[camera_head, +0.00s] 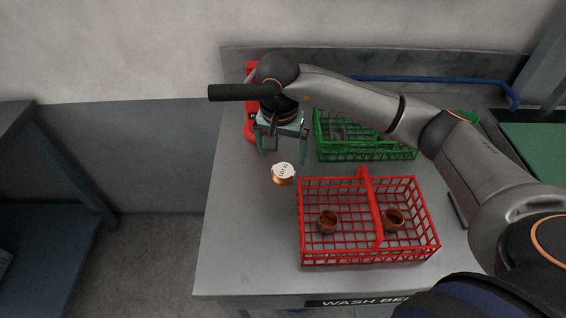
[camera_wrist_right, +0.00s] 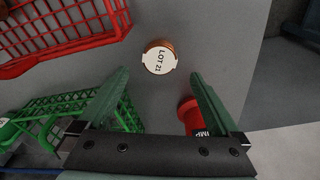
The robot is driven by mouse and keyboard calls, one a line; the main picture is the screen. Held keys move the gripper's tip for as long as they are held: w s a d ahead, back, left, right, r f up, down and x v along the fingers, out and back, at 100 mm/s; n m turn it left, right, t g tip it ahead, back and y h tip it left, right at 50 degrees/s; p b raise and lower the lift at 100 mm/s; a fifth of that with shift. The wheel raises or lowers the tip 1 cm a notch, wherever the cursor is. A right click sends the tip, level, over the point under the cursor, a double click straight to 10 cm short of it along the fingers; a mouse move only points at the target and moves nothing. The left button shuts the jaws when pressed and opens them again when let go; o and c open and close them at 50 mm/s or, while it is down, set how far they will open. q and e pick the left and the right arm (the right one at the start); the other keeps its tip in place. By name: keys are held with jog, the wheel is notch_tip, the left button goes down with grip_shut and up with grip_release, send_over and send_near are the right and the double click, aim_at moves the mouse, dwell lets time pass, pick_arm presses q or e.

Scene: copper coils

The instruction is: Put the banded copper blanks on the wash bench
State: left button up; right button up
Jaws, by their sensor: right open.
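A copper blank with a white label reading LOT 21 (camera_head: 283,173) sits on the grey wash bench (camera_head: 232,240), left of the red basket. It also shows in the right wrist view (camera_wrist_right: 158,58), beyond the fingertips. My right gripper (camera_head: 283,152) is open and empty, above and just behind this blank. Its two fingers also show in the right wrist view (camera_wrist_right: 158,78). Two brown copper pieces, one at left (camera_head: 328,221) and one at right (camera_head: 393,220), are in the red basket (camera_head: 338,259); I see no white label on them. My left gripper is not in view.
A green basket (camera_head: 365,155) stands behind the red one, partly hidden by my right arm. A red object (camera_wrist_right: 188,112) stands at the bench's back left. A blue tube (camera_head: 440,80) runs along the back. The bench's front left is clear.

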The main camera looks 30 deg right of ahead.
aim_at(282, 176)
notch_tip(282, 176, up, 6)
jog(key=shift+s+a, duration=0.25)
jog(key=shift+s, duration=0.05)
